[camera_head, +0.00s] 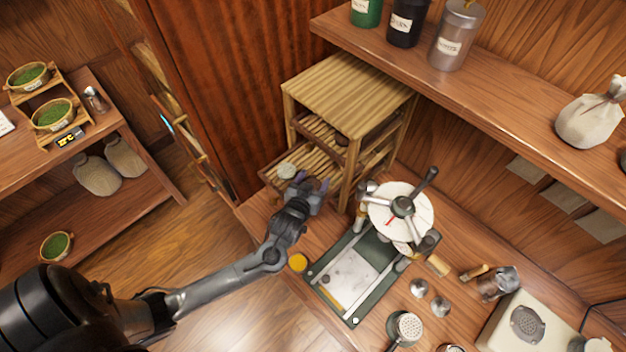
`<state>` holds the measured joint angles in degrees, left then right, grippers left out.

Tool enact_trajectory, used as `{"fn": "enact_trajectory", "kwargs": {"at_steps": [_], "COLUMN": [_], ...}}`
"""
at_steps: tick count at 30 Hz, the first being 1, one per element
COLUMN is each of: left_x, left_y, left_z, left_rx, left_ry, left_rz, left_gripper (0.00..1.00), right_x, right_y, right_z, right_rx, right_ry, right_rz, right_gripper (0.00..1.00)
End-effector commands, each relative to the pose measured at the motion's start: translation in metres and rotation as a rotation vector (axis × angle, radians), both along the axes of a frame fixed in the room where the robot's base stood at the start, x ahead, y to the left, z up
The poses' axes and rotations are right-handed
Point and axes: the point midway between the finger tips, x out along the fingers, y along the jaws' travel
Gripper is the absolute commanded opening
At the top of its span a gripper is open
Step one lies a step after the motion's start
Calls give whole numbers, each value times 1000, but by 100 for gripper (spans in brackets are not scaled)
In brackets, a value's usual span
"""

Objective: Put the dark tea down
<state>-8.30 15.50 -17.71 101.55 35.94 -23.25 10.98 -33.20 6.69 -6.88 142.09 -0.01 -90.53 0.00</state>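My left arm reaches in from the lower left, and my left gripper (306,186) is at the front of the bamboo rack (345,85), over its pulled-out lower slatted shelf (270,176). The fingers point away from the camera, and their gap is hidden. A small pale grey-green round piece (286,171) is on that shelf, just left of the gripper. I cannot make out a dark tea cake in the gripper. A small dark round shape (341,138) shows inside the rack on the upper slatted level. My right gripper is not in view.
A green press with a white round dial (401,211) stands right of the rack. A yellow disc (298,262) lies near the counter's left edge. Metal cups (418,287) and a beige box (500,335) fill the right. A wall shelf (500,105) hangs above.

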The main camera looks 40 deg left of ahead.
Motion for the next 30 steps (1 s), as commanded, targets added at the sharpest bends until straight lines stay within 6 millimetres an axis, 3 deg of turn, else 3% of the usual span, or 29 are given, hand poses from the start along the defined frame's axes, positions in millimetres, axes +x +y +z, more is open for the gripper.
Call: {"fn": "enact_trajectory", "kwargs": {"at_steps": [1, 3, 14, 20, 30], "left_x": [-2, -2, -3, -4, -60], "left_y": [2, 2, 3, 3, -20], "left_z": [-5, -5, -7, 9, 26], "left_rx": [-1, 0, 0, 1, -3], "left_ry": [11, 13, 18, 15, 9], "left_rz": [4, 6, 7, 6, 4], "left_gripper": [81, 91, 91, 91, 91], "right_x": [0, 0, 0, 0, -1], "right_y": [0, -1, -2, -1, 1], "right_z": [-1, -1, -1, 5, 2], "right_rx": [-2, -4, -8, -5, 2], "right_ry": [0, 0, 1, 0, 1], "right_rz": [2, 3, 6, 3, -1], "right_gripper": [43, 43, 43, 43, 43]}}
